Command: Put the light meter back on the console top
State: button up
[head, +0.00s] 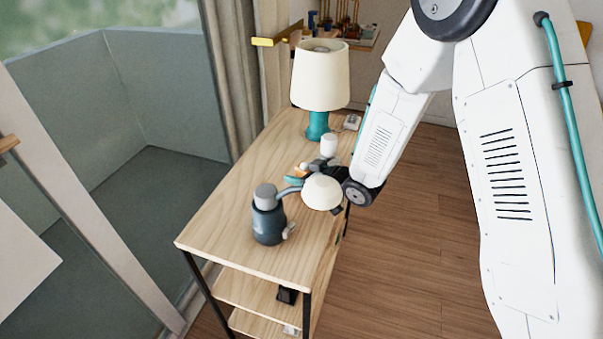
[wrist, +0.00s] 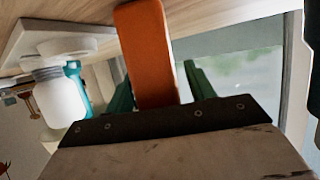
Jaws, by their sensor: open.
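The console (head: 225,215) has a pale wood top. My gripper (head: 304,174) is open and low over the middle of this top. In the wrist view an orange piece (wrist: 148,55) stands between the green fingers, its far end close to or against the wood. A small orange patch (head: 300,170) also shows beside the fingers in the head view. It may be the light meter, but I cannot tell for sure. The wrist covers part of this spot, and whether the orange piece touches the fingers is unclear.
A lamp (head: 320,80) with a teal base stands behind my gripper, with a white jar (head: 328,145) in front of it. A dark grey jug-like container (head: 267,220) stands near the front. A black item (head: 287,295) lies on a lower shelf. The front-left top is clear.

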jog(key=shift+r, duration=0.15)
jog(key=v, duration=1.2)
jog(key=w+d+r+m+h, duration=0.1)
jog(key=d+r+m+h, duration=0.2)
jog(key=d+r+h, duration=0.5)
jog(key=s+d+r+m+g+h, duration=0.25)
jog(key=s+d+r, duration=0.25)
jog(key=s+d, duration=0.3)
jog(key=s+r+m+g, duration=0.2)
jog(key=s+r, duration=0.1)
jog(key=s, duration=0.8)
jog(key=s+d+r+m+g, duration=0.1)
jog(key=s+r+m+g, duration=0.1)
jog(key=s, duration=0.8)
notch_tip(320, 180, up, 2)
jog(key=shift+s+d+r+g+y, duration=0.1)
jog(key=shift+s+d+g+y, duration=0.1)
jog(key=shift+s+g+y, duration=0.4)
jog(key=shift+w+h, duration=0.2)
jog(key=shift+h, duration=0.05)
